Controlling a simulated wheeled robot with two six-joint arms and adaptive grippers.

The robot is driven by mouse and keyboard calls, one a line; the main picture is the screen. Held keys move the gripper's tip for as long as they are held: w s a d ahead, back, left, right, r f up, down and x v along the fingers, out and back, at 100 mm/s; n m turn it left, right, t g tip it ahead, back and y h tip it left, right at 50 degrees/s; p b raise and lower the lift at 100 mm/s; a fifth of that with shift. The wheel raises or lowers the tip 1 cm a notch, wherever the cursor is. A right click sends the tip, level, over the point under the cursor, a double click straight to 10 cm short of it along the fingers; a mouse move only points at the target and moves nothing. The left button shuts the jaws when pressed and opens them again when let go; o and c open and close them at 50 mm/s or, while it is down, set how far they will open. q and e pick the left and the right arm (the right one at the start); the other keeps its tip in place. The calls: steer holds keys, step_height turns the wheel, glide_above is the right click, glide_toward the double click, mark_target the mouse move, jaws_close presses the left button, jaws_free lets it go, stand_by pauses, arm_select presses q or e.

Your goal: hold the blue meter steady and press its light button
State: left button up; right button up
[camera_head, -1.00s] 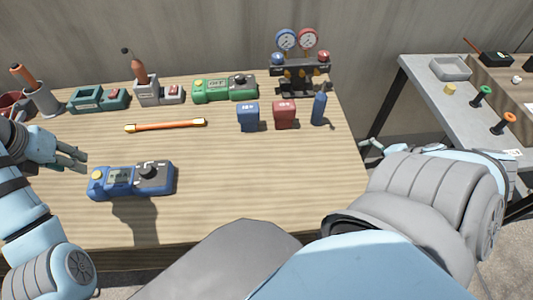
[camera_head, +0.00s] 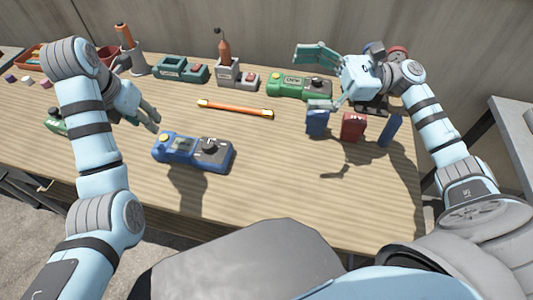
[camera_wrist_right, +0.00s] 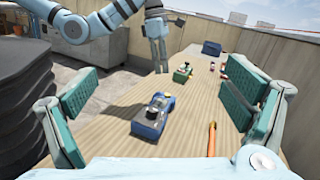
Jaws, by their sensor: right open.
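The blue meter (camera_head: 192,152) lies on the wooden table in front of me, with a yellow button at its left end, a small screen and a dark dial at the right. It also shows in the right wrist view (camera_wrist_right: 153,118). My left gripper (camera_head: 146,119) is just behind and left of the meter; its fingers look apart, with nothing between them, and do not appear to touch it. My right gripper (camera_head: 318,78) is open and empty above the back right of the table, away from the meter. Its two fingers frame the right wrist view.
An orange rod (camera_head: 235,108) lies behind the meter. A blue box (camera_head: 317,122), a red box (camera_head: 353,127) and a blue block (camera_head: 391,131) stand right.

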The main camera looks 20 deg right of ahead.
steer(key=a+f+m+t+h, duration=0.1)
steer(key=a+f+m+t, duration=0.15)
steer(key=f, duration=0.35)
steer(key=a+f+m+t, duration=0.1)
steer(key=a+f+m, duration=0.1)
steer(key=a+f, duration=0.3)
steer(key=m+t+h, duration=0.2)
steer(key=h, duration=0.1)
glide_toward(214, 146)
steer(key=x, duration=1.1)
steer(key=shift+w+a+f, duration=0.15)
steer(key=shift+w+a, duration=0.05)
steer(key=shift+c, duration=0.4)
steer(key=c, duration=1.9)
arm_select(q)
steer(key=shift+c, duration=0.8)
arm_select(e)
steer(key=shift+c, duration=1)
arm_select(q)
jaws_close()
